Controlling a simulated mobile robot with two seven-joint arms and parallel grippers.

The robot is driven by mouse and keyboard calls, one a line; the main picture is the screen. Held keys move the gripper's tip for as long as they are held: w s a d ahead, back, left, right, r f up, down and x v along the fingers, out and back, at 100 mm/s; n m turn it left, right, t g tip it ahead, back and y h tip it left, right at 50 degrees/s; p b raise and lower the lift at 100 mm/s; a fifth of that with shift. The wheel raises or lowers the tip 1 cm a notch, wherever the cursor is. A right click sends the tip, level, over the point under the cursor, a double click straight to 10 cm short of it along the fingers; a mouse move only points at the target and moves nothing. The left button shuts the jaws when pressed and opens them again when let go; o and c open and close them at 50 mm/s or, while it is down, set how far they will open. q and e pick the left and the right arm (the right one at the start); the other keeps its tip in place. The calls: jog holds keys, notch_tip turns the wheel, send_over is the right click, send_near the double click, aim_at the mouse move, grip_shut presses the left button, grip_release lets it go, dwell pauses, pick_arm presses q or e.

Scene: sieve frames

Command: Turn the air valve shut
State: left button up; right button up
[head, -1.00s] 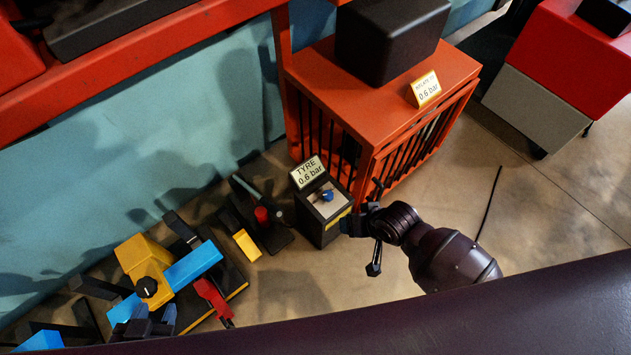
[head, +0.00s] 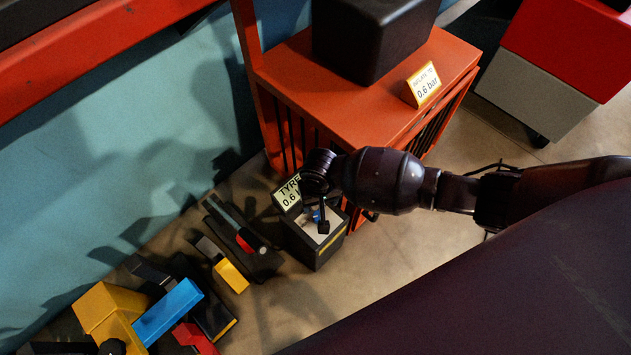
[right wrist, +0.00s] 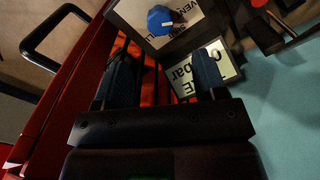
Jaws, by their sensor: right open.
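The air valve shows as a small blue knob (head: 312,215) on the pale top plate of a low black box (head: 318,252). My right gripper (head: 321,217) is over this box, partly covering the knob. In the right wrist view the gripper (right wrist: 162,62) is open, its two dark blue fingers apart. The blue knob (right wrist: 160,20) stands beyond the fingertips, roughly in line with the gap, and I see no contact. Lettering on the plate is partly hidden. My left gripper is not in view.
A sign reading TYRE 0.6 bar (head: 288,195) stands behind the knob, close to my right wrist. An orange slatted cabinet (head: 400,105) carries a black box (head: 370,40). Yellow, blue and red items (head: 168,312) lie at lower left. Floor in front is clear.

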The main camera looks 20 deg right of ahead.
aim_at(319, 216)
jog(key=f+b, duration=0.1)
jog(key=f, duration=0.2)
jog(key=f+b, duration=0.1)
jog(key=f, duration=0.2)
jog(key=f+b, duration=0.1)
jog(key=f, duration=0.1)
jog(key=shift+s+f+b, duration=0.25)
jog(key=shift+f+b, duration=0.15)
jog(key=shift+w+f, duration=0.15)
jog(key=shift+f, duration=0.3)
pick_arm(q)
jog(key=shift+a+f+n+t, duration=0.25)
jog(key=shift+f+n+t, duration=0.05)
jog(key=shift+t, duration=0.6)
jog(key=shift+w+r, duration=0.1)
pick_arm(e)
jog(key=shift+r, duration=0.1)
jog(key=c, duration=0.9)
